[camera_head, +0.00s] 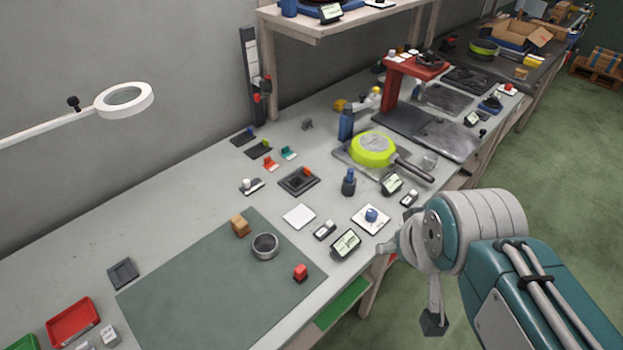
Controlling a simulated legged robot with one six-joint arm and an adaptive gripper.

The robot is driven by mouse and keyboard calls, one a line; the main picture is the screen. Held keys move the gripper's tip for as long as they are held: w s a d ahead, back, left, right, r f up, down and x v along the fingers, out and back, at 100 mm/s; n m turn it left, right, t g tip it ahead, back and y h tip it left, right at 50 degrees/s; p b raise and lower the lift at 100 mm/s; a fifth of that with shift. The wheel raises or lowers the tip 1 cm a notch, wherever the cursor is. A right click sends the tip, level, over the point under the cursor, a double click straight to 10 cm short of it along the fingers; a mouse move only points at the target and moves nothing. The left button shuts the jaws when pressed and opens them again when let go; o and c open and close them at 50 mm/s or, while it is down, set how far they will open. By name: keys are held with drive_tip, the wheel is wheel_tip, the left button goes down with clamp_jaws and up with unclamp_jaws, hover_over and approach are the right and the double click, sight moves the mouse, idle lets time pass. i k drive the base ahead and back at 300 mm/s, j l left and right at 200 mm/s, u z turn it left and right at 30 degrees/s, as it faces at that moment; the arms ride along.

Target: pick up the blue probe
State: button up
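I cannot tell for sure which item is the blue probe. A small blue round-topped piece (371,214) stands on a white square plate (366,224) near the bench's front edge. A dark blue bottle-like piece (349,183) stands upright behind it, and a taller blue cylinder (346,124) stands farther back, left of the lime pan (373,149). My gripper (433,322) seems to be the dark-tipped end below my arm's joint at the lower right, off the bench's front edge. It appears apart from all these items; its fingers are not clear.
A magnifier lamp (124,99) hangs at left. A shelf (335,28) overhangs the back.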

sight(350, 171)
drive_tip(key=i+l+u, duration=0.3)
drive_tip(key=l, duration=0.3)
drive_tip(key=i+l+u, duration=0.35)
drive_tip(key=l, duration=0.3)
drive_tip(key=i+l+u, duration=0.15)
drive_tip(key=l, duration=0.25)
